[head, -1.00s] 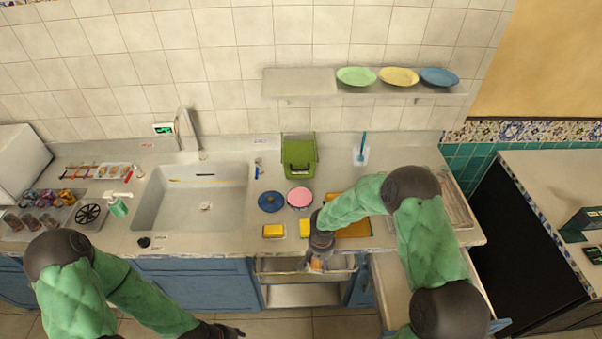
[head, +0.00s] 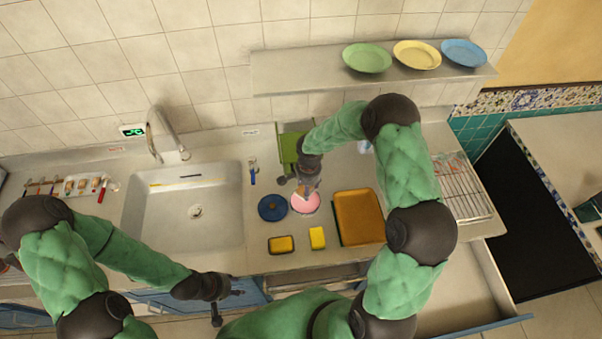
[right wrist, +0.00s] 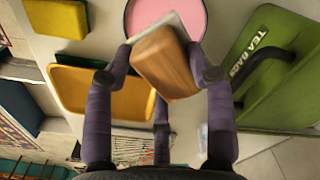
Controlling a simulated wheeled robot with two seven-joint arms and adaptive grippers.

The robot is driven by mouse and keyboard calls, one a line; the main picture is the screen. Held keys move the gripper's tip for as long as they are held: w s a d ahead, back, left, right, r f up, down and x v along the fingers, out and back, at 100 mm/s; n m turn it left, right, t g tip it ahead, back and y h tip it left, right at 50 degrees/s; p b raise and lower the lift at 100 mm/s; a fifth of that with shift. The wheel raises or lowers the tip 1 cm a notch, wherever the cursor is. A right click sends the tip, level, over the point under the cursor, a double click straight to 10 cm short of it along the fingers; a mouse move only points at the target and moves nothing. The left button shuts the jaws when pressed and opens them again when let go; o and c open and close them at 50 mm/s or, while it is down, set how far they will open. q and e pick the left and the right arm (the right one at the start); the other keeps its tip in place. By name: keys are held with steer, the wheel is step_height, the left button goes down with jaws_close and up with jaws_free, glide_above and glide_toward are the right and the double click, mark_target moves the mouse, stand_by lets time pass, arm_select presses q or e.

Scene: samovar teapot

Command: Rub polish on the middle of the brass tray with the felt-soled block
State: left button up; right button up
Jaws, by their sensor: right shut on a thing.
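My right gripper (head: 304,188) is shut on a wooden block (right wrist: 166,62) with a pale felt sole. It holds the block over the pink surface of a round dish (head: 305,204), which also shows in the right wrist view (right wrist: 165,14). I cannot tell whether the felt touches the pink. The brass tray (head: 360,216) lies flat on the counter to the right of the dish; its golden surface also shows in the right wrist view (right wrist: 110,92). My left gripper (head: 228,304) is open and empty in front of the counter's front edge.
A blue round lid (head: 272,208) lies left of the dish. A yellow sponge (head: 318,238) and a yellow-topped box (head: 281,245) lie in front. A green tea bags box (head: 290,143) stands behind. The sink (head: 190,215) is left, a wire rack (head: 463,190) right.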

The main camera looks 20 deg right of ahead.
steer(key=shift+f+b, duration=0.85)
steer(key=shift+f, duration=2.1)
steer(key=shift+f+b, duration=0.5)
steer(key=shift+b, duration=0.1)
steer(key=shift+s+f+b, duration=0.1)
steer(key=shift+s+b, duration=0.05)
steer(key=shift+b, duration=0.35)
stand_by(1.4)
steer(key=shift+r+p, duration=0.3)
steer(key=shift+r, duration=0.4)
steer(key=shift+r+p, duration=1.05)
steer(key=shift+r, duration=1.85)
